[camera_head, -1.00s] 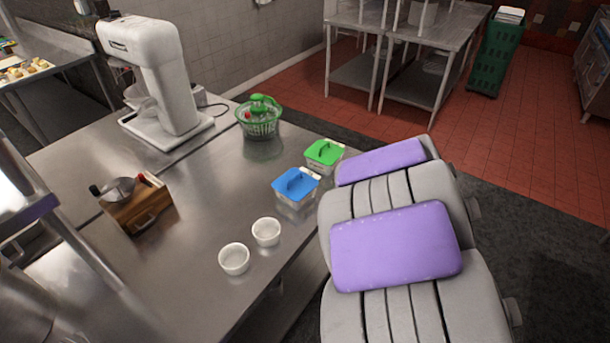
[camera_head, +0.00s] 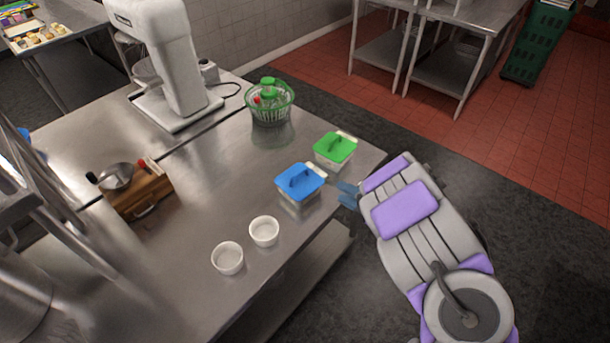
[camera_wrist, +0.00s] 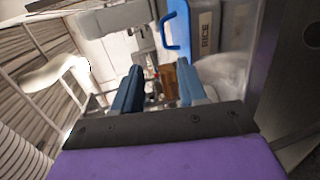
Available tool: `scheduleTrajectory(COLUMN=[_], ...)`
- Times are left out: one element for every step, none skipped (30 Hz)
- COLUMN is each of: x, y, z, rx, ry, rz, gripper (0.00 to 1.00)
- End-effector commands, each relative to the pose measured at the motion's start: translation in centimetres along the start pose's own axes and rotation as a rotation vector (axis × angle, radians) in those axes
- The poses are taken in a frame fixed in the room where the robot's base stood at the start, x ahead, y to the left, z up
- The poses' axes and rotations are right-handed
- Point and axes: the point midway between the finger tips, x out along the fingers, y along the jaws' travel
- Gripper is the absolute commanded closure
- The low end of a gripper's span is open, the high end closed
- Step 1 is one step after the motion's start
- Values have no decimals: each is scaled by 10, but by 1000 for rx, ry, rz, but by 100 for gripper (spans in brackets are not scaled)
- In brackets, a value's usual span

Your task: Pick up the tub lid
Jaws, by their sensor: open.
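Two lidded tubs stand near the right edge of the steel table in the head view. One has a blue lid (camera_head: 300,181) with a raised handle, the other a green lid (camera_head: 335,147). I cannot tell which lid the task means. My gripper (camera_head: 348,194) is open just right of the blue-lidded tub, beyond the table edge, partly hidden by my arm. In the wrist view my blue fingers (camera_wrist: 157,88) are apart with nothing held between them. The blue lid (camera_wrist: 181,28) and its tub (camera_wrist: 206,28), labelled RICE, are beyond the fingers at upper right.
Two white ramekins (camera_head: 264,231) stand in front of the tubs. A green basket (camera_head: 270,104) stands behind them, a white mixer (camera_head: 165,60) farther back left. A wooden box (camera_head: 140,196) is at left. The steel table (camera_head: 215,190) is bare in the middle.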

Motion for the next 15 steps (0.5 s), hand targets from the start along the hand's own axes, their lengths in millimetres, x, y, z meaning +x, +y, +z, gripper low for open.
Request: scheduleTrajectory(x=[1,2,6,9,14,21,27,33,41,47,53,61,67,73,81], y=[-1,0,0,0,1,1,1,0,0,0,0,0,0,1,1], z=[-2,-3,-4,-4,-4,-4,-4,-4,-4,-5,-5,-4,-5,-5,-5], rx=[2,1,1,1,0,0,0,1,2,3,4,3,2,2,2], ry=[10,15,19,20,22,23,22,20,21,22,20,19,21,21,20], rz=[9,14,18,20,21,23,22,20,19,19,19,18,18,20,21], gripper=[58,58,58,58,58,58,58,58,58,58,58,58,58,58,58])
